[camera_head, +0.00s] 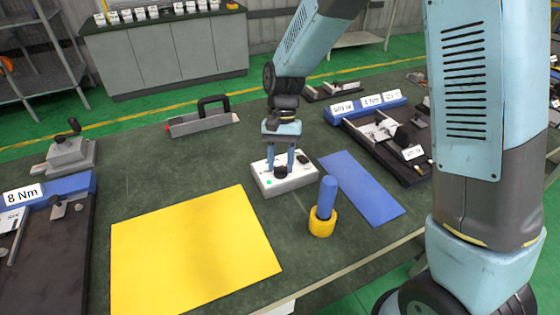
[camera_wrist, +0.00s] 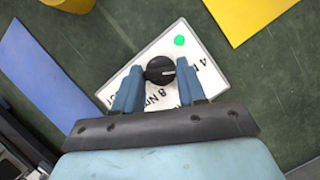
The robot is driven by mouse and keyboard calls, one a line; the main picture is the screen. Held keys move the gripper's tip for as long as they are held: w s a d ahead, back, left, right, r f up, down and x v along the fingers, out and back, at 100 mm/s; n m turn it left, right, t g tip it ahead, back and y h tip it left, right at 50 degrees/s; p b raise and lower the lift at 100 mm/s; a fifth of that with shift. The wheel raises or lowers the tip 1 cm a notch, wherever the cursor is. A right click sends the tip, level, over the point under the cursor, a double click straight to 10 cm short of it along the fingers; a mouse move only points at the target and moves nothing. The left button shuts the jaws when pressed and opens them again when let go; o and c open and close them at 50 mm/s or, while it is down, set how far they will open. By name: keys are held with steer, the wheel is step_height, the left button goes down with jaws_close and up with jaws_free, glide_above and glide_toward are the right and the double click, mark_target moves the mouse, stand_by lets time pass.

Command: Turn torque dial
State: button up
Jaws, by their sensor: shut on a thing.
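The torque dial (camera_wrist: 160,70) is a round black knob on top of a white box (camera_wrist: 142,57). The box has black lettering, partly hidden by my fingers, and a round green spot (camera_wrist: 180,41). In the head view the box (camera_head: 299,182) stands on the dark green table, with the dial (camera_head: 281,171) on its top. My gripper (camera_head: 281,166) points down over the box and is shut on the dial, one blue finger on each side. In the wrist view my gripper (camera_wrist: 159,88) has its fingers on both sides of the knob. The dial's pointer mark faces right there.
A yellow mat (camera_head: 190,250) lies left of the box and a blue mat (camera_head: 362,187) right of it. A blue cylinder in a yellow holder (camera_head: 321,224) stands close in front. A black-handled tool (camera_head: 203,122) lies behind.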

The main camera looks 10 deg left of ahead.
steer(key=o, duration=1.1)
steer(key=shift+c, duration=0.2)
steer(key=v, duration=1.3)
steer(key=shift+r, duration=0.35)
